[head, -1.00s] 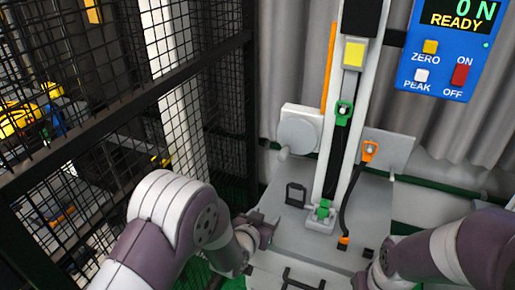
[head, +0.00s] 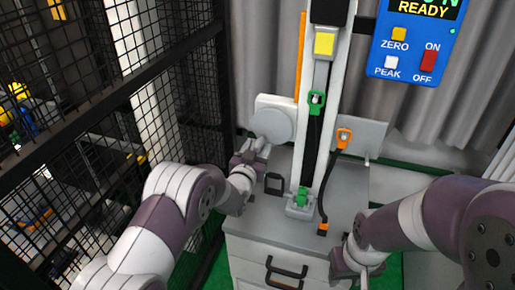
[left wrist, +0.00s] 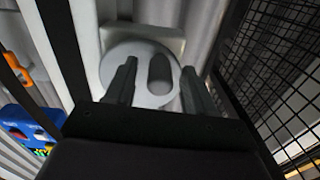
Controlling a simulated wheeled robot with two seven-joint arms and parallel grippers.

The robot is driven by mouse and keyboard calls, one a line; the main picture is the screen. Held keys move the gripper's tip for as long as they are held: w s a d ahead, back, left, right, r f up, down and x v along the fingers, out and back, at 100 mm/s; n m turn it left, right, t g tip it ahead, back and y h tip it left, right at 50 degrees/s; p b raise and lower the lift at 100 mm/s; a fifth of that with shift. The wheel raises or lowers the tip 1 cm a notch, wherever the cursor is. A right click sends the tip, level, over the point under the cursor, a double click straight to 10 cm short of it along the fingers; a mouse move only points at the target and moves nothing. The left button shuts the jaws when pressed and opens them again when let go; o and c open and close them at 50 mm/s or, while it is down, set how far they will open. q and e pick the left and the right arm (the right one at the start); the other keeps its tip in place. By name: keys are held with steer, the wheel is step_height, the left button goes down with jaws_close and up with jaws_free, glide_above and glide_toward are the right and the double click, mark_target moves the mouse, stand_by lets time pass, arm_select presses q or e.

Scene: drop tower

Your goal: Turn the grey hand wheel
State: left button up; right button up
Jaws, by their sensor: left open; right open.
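The grey hand wheel (head: 271,126) is a round disc on a pale square plate, left of the tower, in the head view. Its handle (head: 265,150) sticks out at the lower edge, partly hidden by my gripper. My left gripper (head: 255,153) is at the handle. In the left wrist view the wheel (left wrist: 122,72) fills the middle and the rounded handle (left wrist: 160,74) lies between the two open fingers (left wrist: 158,85), with gaps on both sides. My right gripper (head: 362,274) is low at the right, by the cabinet's front edge; its fingers are hard to make out.
The tower (head: 333,100) with green and orange connectors stands on the grey cabinet top (head: 345,205), right of the wheel. A black bracket (head: 273,184) stands near my left gripper. A black mesh fence (head: 90,110) closes the left side. A blue panel (head: 407,62) hangs at upper right.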

arm_select(q)
steer(key=shift+w, duration=0.1)
jaws_close()
